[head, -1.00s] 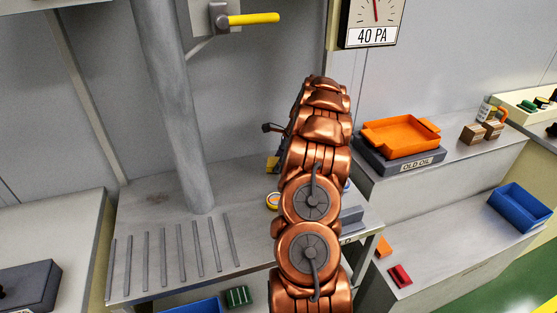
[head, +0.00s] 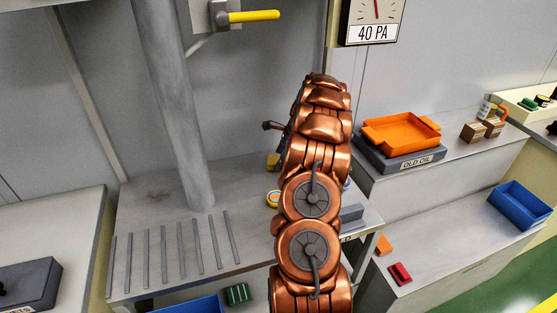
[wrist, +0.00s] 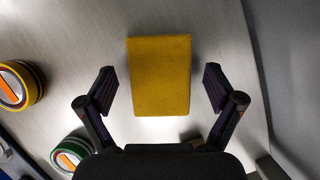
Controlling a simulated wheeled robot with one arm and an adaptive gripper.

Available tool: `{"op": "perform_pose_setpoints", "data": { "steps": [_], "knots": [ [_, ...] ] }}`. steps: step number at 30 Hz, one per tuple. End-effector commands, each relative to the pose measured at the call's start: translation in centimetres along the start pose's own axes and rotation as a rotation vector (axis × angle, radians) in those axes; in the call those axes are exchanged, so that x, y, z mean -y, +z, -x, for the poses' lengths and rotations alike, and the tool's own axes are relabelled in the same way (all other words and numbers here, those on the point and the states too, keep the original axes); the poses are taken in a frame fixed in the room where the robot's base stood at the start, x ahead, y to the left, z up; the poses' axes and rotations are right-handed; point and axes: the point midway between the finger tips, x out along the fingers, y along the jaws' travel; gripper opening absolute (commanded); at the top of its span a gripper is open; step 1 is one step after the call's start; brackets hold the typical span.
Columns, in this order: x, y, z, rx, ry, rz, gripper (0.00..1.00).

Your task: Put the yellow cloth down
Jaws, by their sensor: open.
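The yellow cloth (wrist: 160,75) lies as a flat, folded-looking rectangle on the grey metal bench top in the wrist view. My gripper (wrist: 160,92) is open, with one finger on each side of the cloth and a gap between each finger and the cloth's edges. In the head view my copper arm hides most of the gripper and the cloth. A small yellow patch, likely the cloth (head: 273,161), shows just left of the arm on the bench (head: 165,190).
Round tins with orange-and-white lids (wrist: 15,85) stand left of the gripper in the wrist view. A thick grey post (head: 172,110) rises from the bench left of my arm. An orange tray (head: 400,134) sits on the right counter. The bench's front left has slots.

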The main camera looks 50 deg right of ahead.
Motion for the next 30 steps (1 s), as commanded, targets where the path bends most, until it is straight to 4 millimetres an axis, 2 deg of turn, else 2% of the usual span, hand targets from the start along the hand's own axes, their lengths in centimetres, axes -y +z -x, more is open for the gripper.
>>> {"op": "perform_pose_setpoints", "data": {
  "steps": [5,15,18,30],
  "knots": [
    [0.2,0.0,1.3,0.0,-0.005,0.0,0.92],
    [0.1,0.0,6.4,0.0,-0.004,0.002,0.92],
    [0.1,0.1,7.4,-0.001,-0.006,0.001,0.92],
    [0.0,0.1,7.7,0.0,-0.002,0.0,0.92]
  ]
}}
